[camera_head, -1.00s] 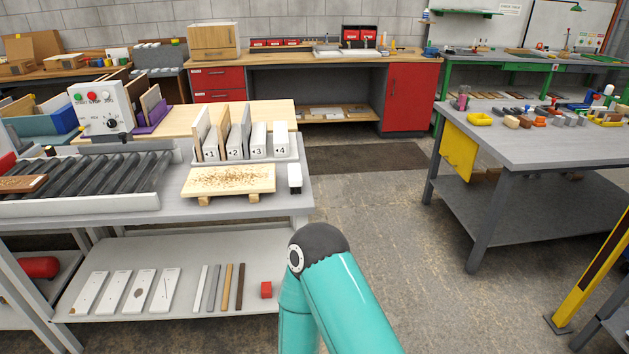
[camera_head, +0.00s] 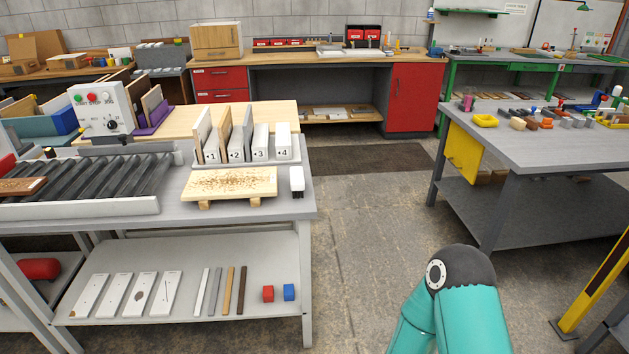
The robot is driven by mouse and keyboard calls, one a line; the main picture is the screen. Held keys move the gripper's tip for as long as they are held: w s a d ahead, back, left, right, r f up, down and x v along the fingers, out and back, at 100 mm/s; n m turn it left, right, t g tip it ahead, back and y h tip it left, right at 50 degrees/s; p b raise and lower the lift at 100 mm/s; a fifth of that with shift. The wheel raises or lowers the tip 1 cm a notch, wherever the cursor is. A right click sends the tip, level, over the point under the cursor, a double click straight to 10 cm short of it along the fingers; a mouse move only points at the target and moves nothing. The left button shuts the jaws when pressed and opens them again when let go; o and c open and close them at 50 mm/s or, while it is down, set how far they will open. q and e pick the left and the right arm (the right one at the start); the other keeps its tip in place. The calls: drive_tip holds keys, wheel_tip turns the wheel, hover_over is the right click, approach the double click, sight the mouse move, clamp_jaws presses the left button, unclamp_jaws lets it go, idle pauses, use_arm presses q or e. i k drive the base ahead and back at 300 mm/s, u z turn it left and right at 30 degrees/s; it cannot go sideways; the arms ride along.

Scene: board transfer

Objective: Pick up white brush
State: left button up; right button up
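The white brush (camera_head: 297,180) has a white body with dark bristles below. It stands near the right edge of the grey workbench (camera_head: 245,214), just right of a wooden board (camera_head: 229,184) covered in brown specks. Nothing touches the brush from above. One of my arms, teal with a dark joint cap, shows at the bottom right of the picture, well away from the brush. Neither gripper is in the picture.
A rack with numbered slots (camera_head: 290,151) stands behind the brush. A roller conveyor (camera_head: 100,182) lies to the left. Open floor lies right of the bench.

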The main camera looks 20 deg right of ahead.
sight(297, 183)
drive_tip(key=i, duration=0.9)
